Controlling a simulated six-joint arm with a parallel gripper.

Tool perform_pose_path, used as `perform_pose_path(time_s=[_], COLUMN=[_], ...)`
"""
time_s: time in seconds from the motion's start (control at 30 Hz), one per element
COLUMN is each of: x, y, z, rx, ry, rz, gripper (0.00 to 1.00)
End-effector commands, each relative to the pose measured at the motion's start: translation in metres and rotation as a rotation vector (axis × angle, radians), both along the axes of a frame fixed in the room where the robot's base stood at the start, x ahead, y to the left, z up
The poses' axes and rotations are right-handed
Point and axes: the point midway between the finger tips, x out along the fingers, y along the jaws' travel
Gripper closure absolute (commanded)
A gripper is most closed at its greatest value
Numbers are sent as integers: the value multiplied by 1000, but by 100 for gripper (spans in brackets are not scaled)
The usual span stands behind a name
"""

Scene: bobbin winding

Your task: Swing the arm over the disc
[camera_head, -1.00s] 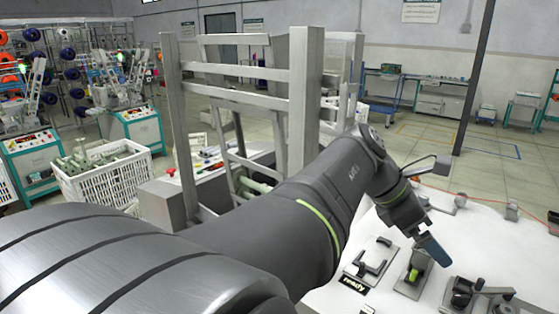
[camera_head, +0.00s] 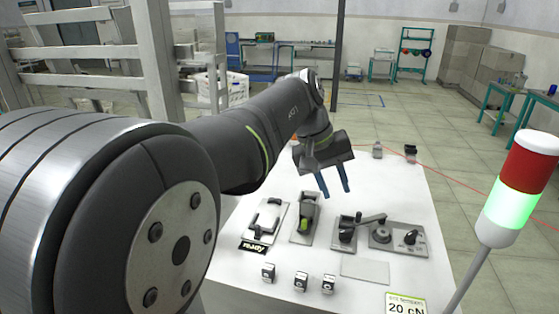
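On the white table, a small dark lever arm (camera_head: 370,219) reaches right from a dark block (camera_head: 345,231) toward a round grey disc (camera_head: 381,235) on a grey plate. The arm's free end is at the far side of the disc; I cannot tell whether it lies over it. My gripper (camera_head: 336,192) hangs above the table, up and left of the arm and disc. Its two blue-tipped fingers point down, apart, with nothing between them. It does not touch the fixtures.
Left of the arm stand a fixture with a green part (camera_head: 304,226) and a handle-like bracket (camera_head: 267,216) by a "ready" label (camera_head: 253,247). Several small blocks (camera_head: 301,281) line the front. A signal tower (camera_head: 511,205) lit green stands at right. The table's back is mostly clear.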

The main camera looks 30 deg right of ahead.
Motion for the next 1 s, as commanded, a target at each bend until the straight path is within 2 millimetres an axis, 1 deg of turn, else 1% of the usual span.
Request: perform_pose_path(time_s=[0.03, 0.2, 0.27, 0.4, 0.5, 0.6, 0.7, 0.8, 1.0], x=[-2, -7, -9, -14, -18, -21, -23, -24, -24], y=[-7, -25, -31, -46, -57, -65, -71, -73, -74], z=[-1, -5, -6, -9, -10, -10, -10, -11, -16], rx=[2, 4, 6, 14, 21, 28, 33, 34, 35], ry=[-44, -192, -237, -327, -376, -406, -425, -432, -434], rz=[-116, -547, -700, -1058, -1297, -1491, -1626, -1701, -1727], gripper=[71, 71, 71, 71, 71, 71, 71, 71, 71])
